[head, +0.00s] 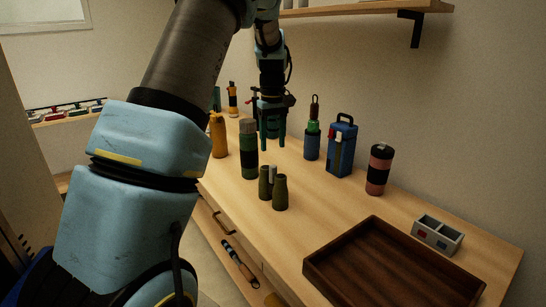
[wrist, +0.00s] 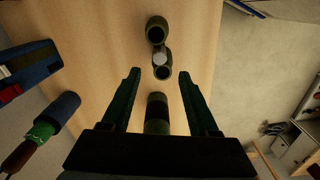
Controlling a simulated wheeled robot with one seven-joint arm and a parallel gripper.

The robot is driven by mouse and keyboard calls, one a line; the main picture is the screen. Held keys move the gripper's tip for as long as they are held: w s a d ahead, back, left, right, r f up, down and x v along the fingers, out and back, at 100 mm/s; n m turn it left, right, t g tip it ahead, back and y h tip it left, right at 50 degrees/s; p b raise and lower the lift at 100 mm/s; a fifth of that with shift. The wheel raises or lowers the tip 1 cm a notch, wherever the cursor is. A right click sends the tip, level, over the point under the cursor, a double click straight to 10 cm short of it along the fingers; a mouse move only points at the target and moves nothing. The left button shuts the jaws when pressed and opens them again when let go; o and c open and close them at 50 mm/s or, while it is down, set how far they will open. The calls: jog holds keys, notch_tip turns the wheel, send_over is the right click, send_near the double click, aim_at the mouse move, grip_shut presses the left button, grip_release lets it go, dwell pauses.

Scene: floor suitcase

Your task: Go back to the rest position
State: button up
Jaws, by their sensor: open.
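My gripper (head: 273,146) hangs fingers-down over the far part of the wooden counter (head: 330,205) in the head view. In the wrist view its two dark green fingers (wrist: 161,78) are spread apart with nothing held between them. A green and black bottle (head: 249,155) stands to the left of and nearer than the gripper. In the wrist view the bottle (wrist: 157,112) shows in the gap between the fingers, partly hidden by the gripper body. Dark green binoculars (head: 272,188) stand on the counter in front; they also show beyond the fingertips in the wrist view (wrist: 158,55).
A yellow bottle (head: 218,137) stands left of the gripper. A blue-green bottle (head: 312,142), a blue case (head: 341,150) and a pink-black tumbler (head: 379,170) stand right. A brown tray (head: 318,267) and grey box (head: 437,236) are in front. A shelf (head: 365,9) hangs above.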

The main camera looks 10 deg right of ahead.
jog(key=shift+r, duration=0.5)
